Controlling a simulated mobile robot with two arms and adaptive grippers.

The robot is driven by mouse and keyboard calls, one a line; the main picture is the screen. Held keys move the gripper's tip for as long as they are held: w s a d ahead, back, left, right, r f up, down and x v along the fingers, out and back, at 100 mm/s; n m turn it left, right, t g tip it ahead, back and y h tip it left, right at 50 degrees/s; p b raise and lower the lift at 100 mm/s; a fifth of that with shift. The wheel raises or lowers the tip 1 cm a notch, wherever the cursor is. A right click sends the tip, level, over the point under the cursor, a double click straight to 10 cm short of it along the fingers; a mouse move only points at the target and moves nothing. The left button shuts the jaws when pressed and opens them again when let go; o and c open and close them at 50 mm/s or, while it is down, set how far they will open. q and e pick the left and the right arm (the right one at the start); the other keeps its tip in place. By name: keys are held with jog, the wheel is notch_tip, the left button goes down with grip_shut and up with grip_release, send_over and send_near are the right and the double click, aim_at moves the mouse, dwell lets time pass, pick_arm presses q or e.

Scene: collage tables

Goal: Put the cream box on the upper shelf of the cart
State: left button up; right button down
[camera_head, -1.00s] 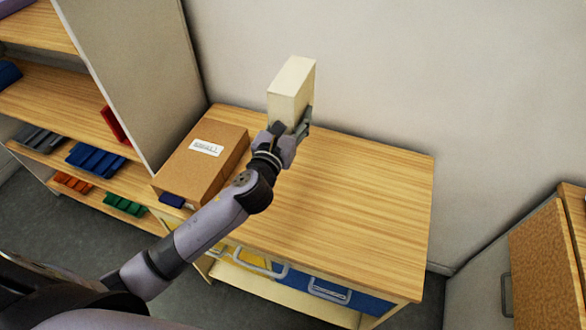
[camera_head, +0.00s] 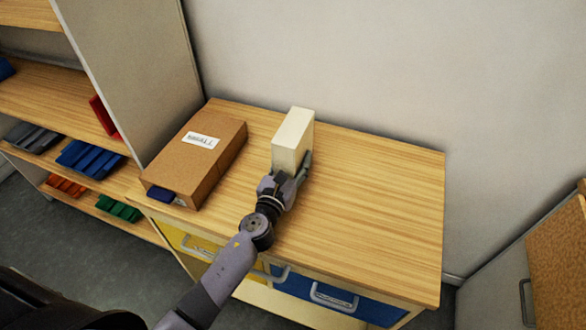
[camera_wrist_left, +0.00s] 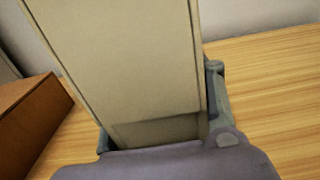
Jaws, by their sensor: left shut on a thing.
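The cream box (camera_head: 292,138) is upright in my left gripper (camera_head: 290,172), over the wooden top of the cabinet. My left gripper is shut on its lower part, with a finger on either side. In the left wrist view the cream box (camera_wrist_left: 125,65) fills the middle between the fingers (camera_wrist_left: 160,128). I cannot tell whether its bottom touches the wooden top. No cart with an upper shelf can be made out for certain. My right gripper is not in view.
A brown cardboard box (camera_head: 200,165) with a white label lies left of the cream box, with a dark blue item (camera_head: 165,195) at its near end. The wooden top (camera_head: 375,205) is clear on the right. A shelf unit (camera_head: 60,100) stands at left, a wall behind.

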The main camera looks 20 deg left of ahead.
pick_arm(q)
jog(key=shift+f, duration=0.45)
jog(key=shift+f+b, duration=0.25)
jog(key=shift+b, duration=0.05)
jog(key=o, duration=1.3)
jog(key=shift+r, duration=0.1)
